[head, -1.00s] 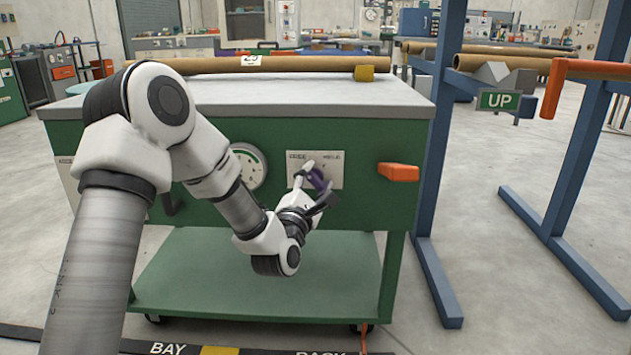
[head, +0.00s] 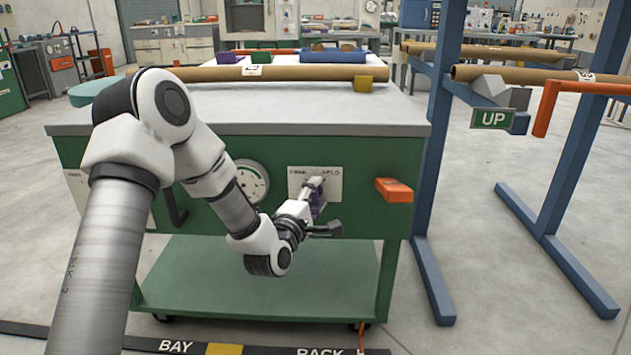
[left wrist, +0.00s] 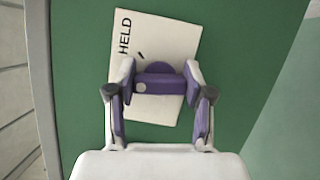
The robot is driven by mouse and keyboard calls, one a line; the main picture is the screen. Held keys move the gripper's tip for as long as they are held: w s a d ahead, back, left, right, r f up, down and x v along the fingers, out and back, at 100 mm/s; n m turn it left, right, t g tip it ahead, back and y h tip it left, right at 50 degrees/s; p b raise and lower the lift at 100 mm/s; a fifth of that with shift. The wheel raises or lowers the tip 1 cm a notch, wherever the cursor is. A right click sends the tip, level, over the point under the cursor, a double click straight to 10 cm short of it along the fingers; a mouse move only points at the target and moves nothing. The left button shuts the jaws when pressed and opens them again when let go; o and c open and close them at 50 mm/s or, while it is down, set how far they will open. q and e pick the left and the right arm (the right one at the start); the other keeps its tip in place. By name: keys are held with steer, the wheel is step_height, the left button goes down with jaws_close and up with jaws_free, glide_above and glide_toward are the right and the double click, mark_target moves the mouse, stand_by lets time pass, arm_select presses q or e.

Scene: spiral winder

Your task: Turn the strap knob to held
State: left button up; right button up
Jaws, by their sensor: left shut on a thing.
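The strap knob is a purple bar with a round back and a pale dot near its left end in the left wrist view (left wrist: 158,84). It sits on a white label plate (left wrist: 172,35), where the word HELD and a short tick mark show. In the head view the plate (head: 333,185) is on the green cart front, and the gripper partly hides it. My left gripper (head: 318,203) is shut on the knob, one finger at each end of the bar in the left wrist view. Which mark the knob points to is unclear. My right gripper is not in view.
A round gauge (head: 251,181) is left of the plate, and an orange block (head: 394,190) sticks out to its right. A cardboard tube (head: 285,73) lies on the cart top (head: 250,108).

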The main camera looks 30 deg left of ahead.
arm_select(q)
steer(key=m+g+p, duration=0.1)
steer(key=m+p, duration=0.2)
steer(key=p, duration=0.1)
steer(key=m+g+p, duration=0.2)
steer(key=m+p, duration=0.2)
steer(key=p, duration=0.1)
steer(key=shift+r+p, duration=0.2)
steer(key=shift+p, duration=0.1)
steer(key=shift+f+m+g+y+p, duration=0.35)
steer(key=shift+m+p, duration=0.35)
steer(key=shift+p, duration=0.25)
steer(key=o, duration=1.2)
steer(key=shift+c, duration=0.2)
steer(key=v, duration=1.2)
steer(key=shift+r, duration=0.2)
